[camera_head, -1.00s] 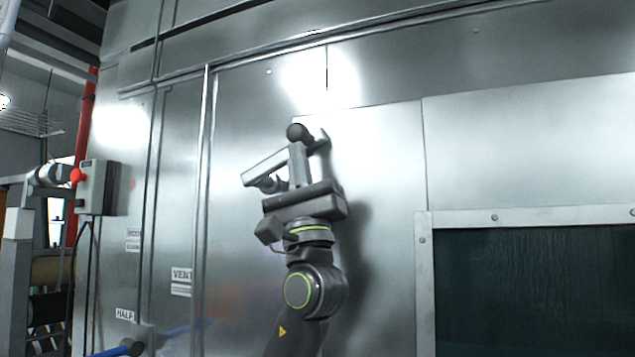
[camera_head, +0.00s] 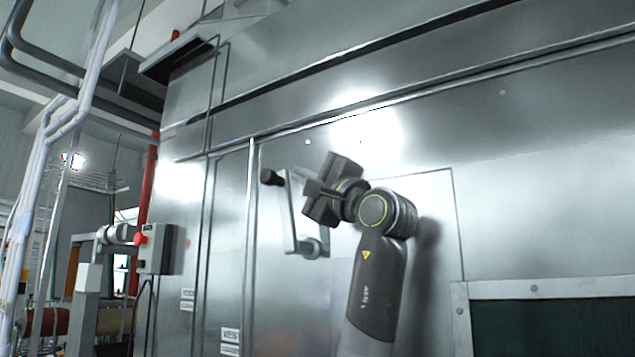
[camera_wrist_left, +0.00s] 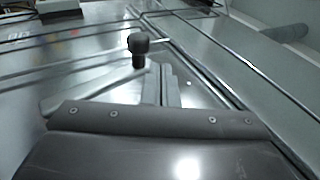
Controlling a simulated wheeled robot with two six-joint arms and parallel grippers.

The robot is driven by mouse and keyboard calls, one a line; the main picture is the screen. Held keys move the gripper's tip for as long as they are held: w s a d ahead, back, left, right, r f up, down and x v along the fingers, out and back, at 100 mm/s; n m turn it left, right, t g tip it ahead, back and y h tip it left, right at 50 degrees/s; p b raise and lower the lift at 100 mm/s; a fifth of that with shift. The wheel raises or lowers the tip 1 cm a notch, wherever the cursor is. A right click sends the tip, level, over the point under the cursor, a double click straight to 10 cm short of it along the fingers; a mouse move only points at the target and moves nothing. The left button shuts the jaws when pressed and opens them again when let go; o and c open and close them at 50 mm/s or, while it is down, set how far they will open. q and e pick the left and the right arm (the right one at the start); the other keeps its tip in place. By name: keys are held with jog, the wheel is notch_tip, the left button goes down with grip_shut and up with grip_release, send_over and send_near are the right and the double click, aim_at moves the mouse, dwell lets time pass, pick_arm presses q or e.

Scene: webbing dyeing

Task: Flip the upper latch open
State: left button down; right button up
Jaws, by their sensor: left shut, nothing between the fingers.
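The upper latch (camera_head: 289,215) is a grey bar on the steel door. Its black knob (camera_head: 271,178) is at the top left end and its round pivot (camera_head: 312,248) at the lower right. The bar stands steeply, knob end up. My left gripper (camera_head: 308,187) is just right of the bar, pointing left, shut and empty. In the left wrist view the shut fingers (camera_wrist_left: 161,85) are beside the knob (camera_wrist_left: 138,45), with the latch bar (camera_wrist_left: 95,88) to their left. I cannot tell whether the fingers touch the bar. My right gripper is not in view.
The steel door and wall panels (camera_head: 420,240) fill the middle. A dark window (camera_head: 560,325) with a bolted frame is at lower right. A grey control box (camera_head: 158,248) with a red button hangs at left, near a red pipe (camera_head: 147,190). White pipes (camera_head: 45,160) rise at far left.

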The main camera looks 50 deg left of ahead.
aim_at(282, 172)
pick_arm(q)
jog(key=a, duration=0.1)
jog(key=a+r, duration=0.1)
jog(key=a, duration=0.1)
jog(key=s+a, duration=0.1)
jog(key=a, duration=0.1)
jog(key=shift+r+b, duration=0.3)
jog(key=shift+r, duration=0.05)
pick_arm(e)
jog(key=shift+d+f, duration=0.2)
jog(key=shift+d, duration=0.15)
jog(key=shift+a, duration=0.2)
